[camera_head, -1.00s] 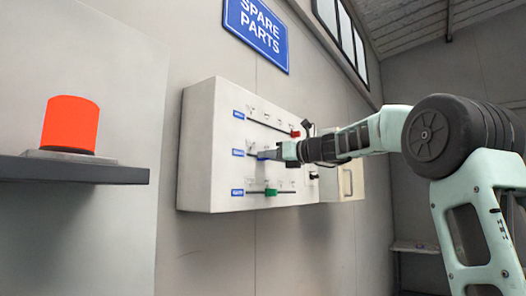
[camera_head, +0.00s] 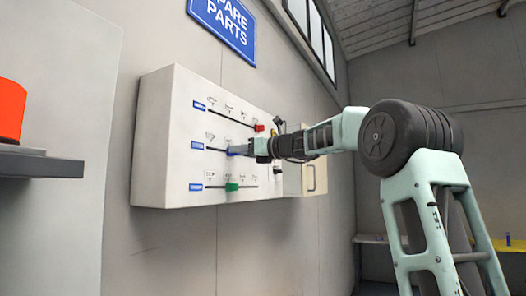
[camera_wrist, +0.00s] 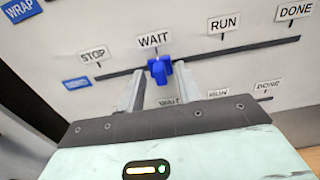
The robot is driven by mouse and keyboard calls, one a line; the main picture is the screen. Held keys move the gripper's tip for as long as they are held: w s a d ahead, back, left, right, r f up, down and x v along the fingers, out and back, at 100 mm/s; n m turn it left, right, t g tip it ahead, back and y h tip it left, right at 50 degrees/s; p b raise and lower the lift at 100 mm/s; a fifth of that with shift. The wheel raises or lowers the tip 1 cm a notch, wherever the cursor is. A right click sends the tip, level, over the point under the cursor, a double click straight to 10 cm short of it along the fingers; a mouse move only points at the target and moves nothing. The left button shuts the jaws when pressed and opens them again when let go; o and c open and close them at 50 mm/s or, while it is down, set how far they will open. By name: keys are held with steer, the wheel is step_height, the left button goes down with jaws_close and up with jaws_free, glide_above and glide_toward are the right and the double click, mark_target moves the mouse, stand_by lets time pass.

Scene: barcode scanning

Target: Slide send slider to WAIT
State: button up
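The blue slider knob (camera_wrist: 160,70) sits in a dark slot on a white wall panel, just below the WAIT label (camera_wrist: 154,40). STOP (camera_wrist: 93,56) is to its left, RUN (camera_wrist: 223,24) and DONE (camera_wrist: 295,10) to its right. The slot's blue name tag (camera_wrist: 77,83) is too blurred to read. My gripper (camera_wrist: 160,76) is open, with one finger on each side of the knob; the right finger is very close to it, and I cannot tell if they touch. In the head view the blue knob (camera_head: 233,151) is in the middle row, at my gripper's tips (camera_head: 245,149).
The panel (camera_head: 160,130) has a red knob (camera_head: 259,128) in the row above and a green knob (camera_head: 231,187) below. A cream box with a handle (camera_head: 314,178) is right of the panel.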

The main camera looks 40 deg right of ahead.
steer(key=b+v, duration=0.6)
steer(key=v, duration=1)
steer(key=shift+s, duration=0.3)
steer(key=shift+d, duration=0.1)
steer(key=w+a+f+n+g+y+b, duration=0.1)
steer(key=w+a+f+n+g, duration=0.25)
steer(key=a+f, duration=0.5)
steer(key=w+a+f+n+g+y+b, duration=0.1)
steer(key=w+a+f+n+g, duration=0.2)
steer(key=a+f, duration=0.5)
steer(key=s+a+f+n+g+h, duration=0.1)
steer(key=s+a+f+n+g, duration=0.15)
steer(key=a+f+n, duration=0.45)
steer(key=s+a+f+n+g, duration=0.2)
steer(key=a+f+n+g, duration=0.1)
steer(key=a+f, duration=0.65)
steer(key=s+a+f+n+g+h+b, duration=0.1)
steer(key=s+a+f+n+g, duration=0.1)
steer(key=s+a+f+n, duration=0.35)
steer(key=s+a+f+n+g+h, duration=0.1)
steer(key=s+a+f+n+g, duration=0.15)
steer(key=s+f, duration=0.45)
steer(key=s+f+n+h+b, duration=0.1)
steer(key=s+f+n+h, duration=0.3)
steer(key=s+f+n, duration=0.8)
steer(key=s+n, duration=0.2)
steer(key=n, duration=0.1)
steer(key=shift+s+f+h, duration=0.3)
steer(key=shift+s, duration=0.05)
